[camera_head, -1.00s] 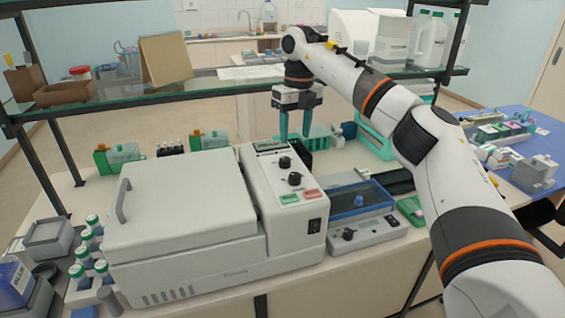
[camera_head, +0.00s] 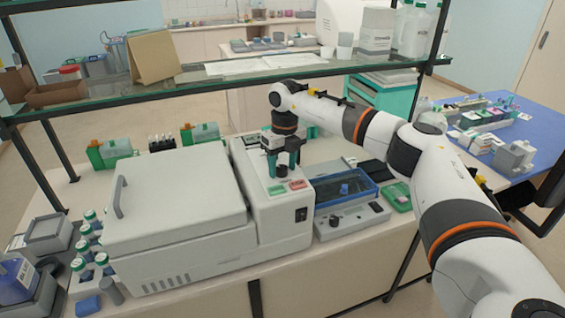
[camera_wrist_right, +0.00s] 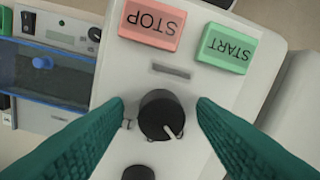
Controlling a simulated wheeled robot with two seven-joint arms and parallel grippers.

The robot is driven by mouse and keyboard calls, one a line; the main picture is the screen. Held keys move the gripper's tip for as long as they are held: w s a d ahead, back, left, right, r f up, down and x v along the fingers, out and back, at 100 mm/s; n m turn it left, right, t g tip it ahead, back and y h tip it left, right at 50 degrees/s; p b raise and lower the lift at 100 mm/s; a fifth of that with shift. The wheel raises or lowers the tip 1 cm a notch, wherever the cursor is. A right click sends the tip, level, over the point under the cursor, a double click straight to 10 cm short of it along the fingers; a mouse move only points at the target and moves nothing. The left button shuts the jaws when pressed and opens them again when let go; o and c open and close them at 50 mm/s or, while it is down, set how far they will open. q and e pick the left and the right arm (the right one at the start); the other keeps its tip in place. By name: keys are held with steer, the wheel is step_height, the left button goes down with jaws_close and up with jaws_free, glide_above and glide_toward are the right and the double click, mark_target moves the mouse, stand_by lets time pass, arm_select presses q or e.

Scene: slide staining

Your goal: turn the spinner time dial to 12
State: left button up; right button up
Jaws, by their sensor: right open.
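The spinner (camera_head: 180,200) is a large white machine with a closed lid and a control panel on its right side. In the right wrist view a black dial (camera_wrist_right: 160,112) sits below the red STOP button (camera_wrist_right: 150,23) and green START button (camera_wrist_right: 226,47). Its white pointer mark points to the lower right; I cannot read a scale. A second black dial (camera_wrist_right: 138,173) is cut off at the bottom edge. My right gripper (camera_wrist_right: 162,106) is open, with its teal fingers on either side of the first dial, apart from it. The left gripper is not in view.
A glass shelf (camera_head: 230,83) spans above the bench behind my right arm. A device with a blue-framed tray (camera_head: 345,188) stands right of the spinner. Green-capped bottles (camera_head: 90,218) stand at its left. Reagent boxes (camera_head: 115,150) stand behind it.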

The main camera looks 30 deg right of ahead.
steer(key=c, duration=1)
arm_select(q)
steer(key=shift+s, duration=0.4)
